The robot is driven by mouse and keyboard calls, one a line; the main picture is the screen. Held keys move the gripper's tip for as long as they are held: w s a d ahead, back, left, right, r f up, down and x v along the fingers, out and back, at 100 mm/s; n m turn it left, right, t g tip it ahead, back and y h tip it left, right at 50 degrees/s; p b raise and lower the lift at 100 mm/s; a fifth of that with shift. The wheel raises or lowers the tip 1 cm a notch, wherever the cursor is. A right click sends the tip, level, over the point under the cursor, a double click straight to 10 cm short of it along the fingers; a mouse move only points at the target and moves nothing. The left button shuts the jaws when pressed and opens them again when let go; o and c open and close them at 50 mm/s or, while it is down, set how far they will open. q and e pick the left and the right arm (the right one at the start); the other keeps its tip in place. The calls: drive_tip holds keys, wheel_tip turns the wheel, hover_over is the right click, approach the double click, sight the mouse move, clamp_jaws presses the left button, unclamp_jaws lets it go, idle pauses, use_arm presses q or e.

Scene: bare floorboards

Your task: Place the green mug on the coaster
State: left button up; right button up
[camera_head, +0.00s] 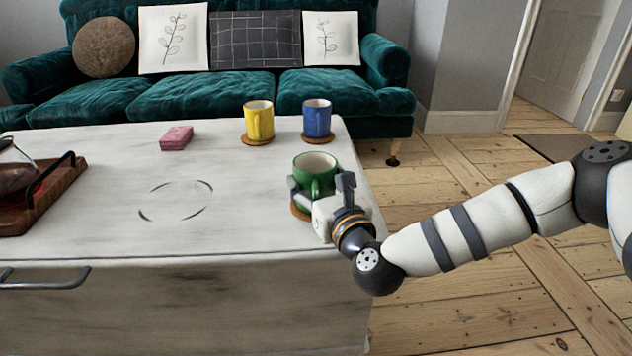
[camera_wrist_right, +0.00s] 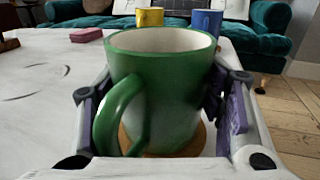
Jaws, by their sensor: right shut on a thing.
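The green mug (camera_head: 315,171) is upright at the right part of the white table, and it fills the middle of the right wrist view (camera_wrist_right: 165,85). My right gripper (camera_head: 322,192) is shut on it, with one finger on each side of its body. The mug's handle faces my wrist. A round wooden coaster (camera_head: 298,211) shows partly under the mug, and also in the wrist view (camera_wrist_right: 200,140). The gripper and mug hide most of the coaster. I cannot tell whether the mug's base touches it. My left gripper is not in view.
A yellow mug (camera_head: 258,121) and a blue mug (camera_head: 317,119) stand on coasters behind. A pink block (camera_head: 176,138) lies further left. A wooden tray (camera_head: 48,203) with a glass pot (camera_head: 14,171) is at the left edge. The table's middle is clear.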

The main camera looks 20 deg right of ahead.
drive_tip(key=o, duration=1.4)
drive_tip(key=shift+f, duration=0.2)
drive_tip(key=shift+r, duration=0.15)
drive_tip(key=shift+s+r, duration=0.1)
drive_tip(key=shift+s, duration=0.15)
use_arm(q)
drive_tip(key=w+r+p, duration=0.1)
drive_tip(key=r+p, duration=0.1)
drive_tip(key=p, duration=0.1)
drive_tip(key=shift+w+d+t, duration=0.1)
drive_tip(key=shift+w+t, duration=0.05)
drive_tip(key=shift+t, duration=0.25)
use_arm(e)
drive_tip(key=s, duration=1.1)
drive_tip(key=shift+s, duration=0.3)
